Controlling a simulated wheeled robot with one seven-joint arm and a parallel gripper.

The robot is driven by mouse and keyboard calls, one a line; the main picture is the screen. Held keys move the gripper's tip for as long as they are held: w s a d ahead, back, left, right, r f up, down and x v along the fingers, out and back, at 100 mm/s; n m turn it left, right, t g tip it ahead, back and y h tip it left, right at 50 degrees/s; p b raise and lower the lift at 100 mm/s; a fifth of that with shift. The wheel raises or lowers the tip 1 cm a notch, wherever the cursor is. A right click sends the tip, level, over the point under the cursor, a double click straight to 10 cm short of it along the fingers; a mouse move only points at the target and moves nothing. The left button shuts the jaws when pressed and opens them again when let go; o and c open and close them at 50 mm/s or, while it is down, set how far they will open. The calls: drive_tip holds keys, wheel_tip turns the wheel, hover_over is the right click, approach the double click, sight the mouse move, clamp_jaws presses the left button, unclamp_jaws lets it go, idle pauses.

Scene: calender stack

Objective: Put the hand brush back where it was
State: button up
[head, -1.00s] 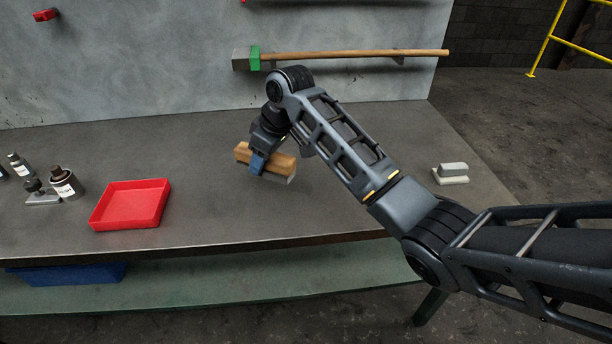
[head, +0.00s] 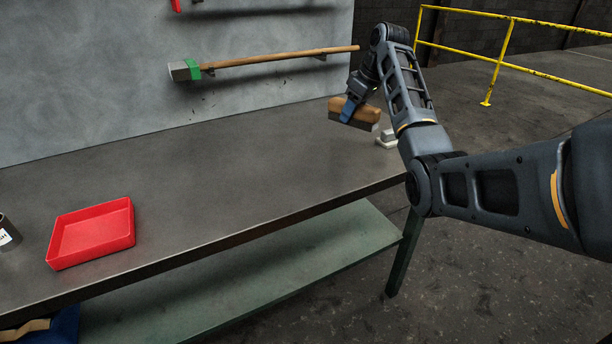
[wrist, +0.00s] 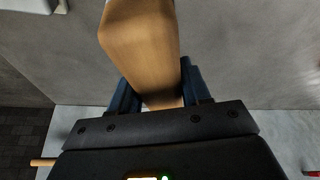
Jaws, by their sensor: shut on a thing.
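The hand brush (head: 367,113) has a wooden block on top and a dark grey bristle side below. My gripper (head: 349,108) is shut on the brush, with a blue finger across its side. The brush is over the right end of the workbench, left of the small pale block there; I cannot tell for sure how high it is above the top. In the wrist view the wooden handle (wrist: 143,50) runs away from between the blue fingers. The bristles are hidden there.
A pale block-shaped item (head: 386,137) stands at the bench's right end, close to the brush. A red tray (head: 92,233) sits on the left of the workbench (head: 210,180). A long-handled tool (head: 270,58) hangs on the wall panel. The bench middle is clear.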

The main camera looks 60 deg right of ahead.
drive_tip(key=shift+s+d, duration=0.25)
drive_tip(key=shift+s, duration=0.3)
drive_tip(key=shift+a+f, duration=0.15)
drive_tip(key=shift+a, duration=0.05)
drive_tip(key=w+a+f, duration=0.2)
drive_tip(key=w+a+f+p, duration=0.1)
drive_tip(key=w+a+f, duration=0.1)
drive_tip(key=w, duration=0.1)
drive_tip(key=w+a+f, duration=0.2)
drive_tip(key=w+a, duration=0.1)
drive_tip(key=shift+w+f+p, duration=0.1)
drive_tip(key=shift+f+p, duration=0.15)
drive_tip(key=shift+p, duration=0.15)
drive_tip(key=shift+a+f+p, duration=0.1)
drive_tip(key=shift+f+p, duration=0.2)
drive_tip(key=shift+f, duration=1.75)
drive_tip(key=shift+f, duration=0.15)
drive_tip(key=o, duration=1)
drive_tip(key=v, duration=1.2)
